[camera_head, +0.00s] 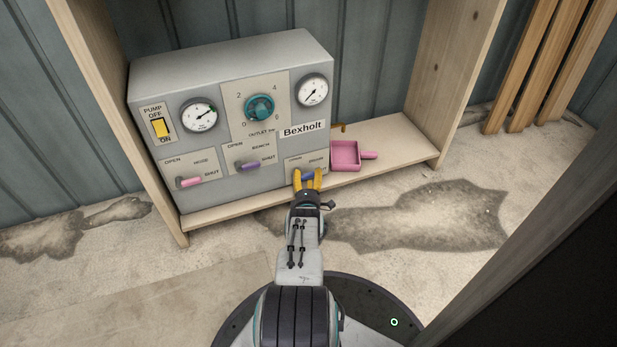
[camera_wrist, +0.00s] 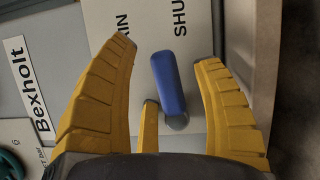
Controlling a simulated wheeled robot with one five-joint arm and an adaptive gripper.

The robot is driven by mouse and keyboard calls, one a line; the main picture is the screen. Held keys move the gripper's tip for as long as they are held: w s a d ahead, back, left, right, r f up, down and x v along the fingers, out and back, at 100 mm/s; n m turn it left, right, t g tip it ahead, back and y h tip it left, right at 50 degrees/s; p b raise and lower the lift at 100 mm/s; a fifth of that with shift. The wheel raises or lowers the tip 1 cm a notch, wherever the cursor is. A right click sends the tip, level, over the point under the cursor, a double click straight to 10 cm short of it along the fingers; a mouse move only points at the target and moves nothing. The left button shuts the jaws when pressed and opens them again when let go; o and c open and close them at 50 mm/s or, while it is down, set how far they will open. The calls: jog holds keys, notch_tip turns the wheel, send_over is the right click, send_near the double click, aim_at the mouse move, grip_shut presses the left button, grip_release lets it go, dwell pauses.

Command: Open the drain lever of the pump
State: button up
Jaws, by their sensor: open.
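The grey pump panel (camera_head: 231,130) stands in a wooden cubby, with the Bexholt label on its right side. The drain lever is the blue handle (camera_wrist: 168,85) on the lower right plate; in the head view only a small blue part (camera_head: 308,174) shows, between my gripper's fingers. My gripper (camera_head: 308,172) is open, its yellow fingers pointing at this plate. In the wrist view the lever lies between the spread fingers, with a gap on each side. The word SHUT is printed above its upper end there; the word DRAIN is partly covered by the left finger.
A pink-handled lever (camera_head: 189,182) and a purple-handled lever (camera_head: 248,166) sit on neighbouring plates to the left. A teal outlet knob (camera_head: 259,108) is above. A pink square pan (camera_head: 345,155) stands on the shelf (camera_head: 402,138) right of the panel, below a brass spout (camera_head: 339,127).

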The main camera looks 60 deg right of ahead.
jog(key=shift+a, duration=0.1)
jog(key=v, duration=1.2)
dwell(0.4)
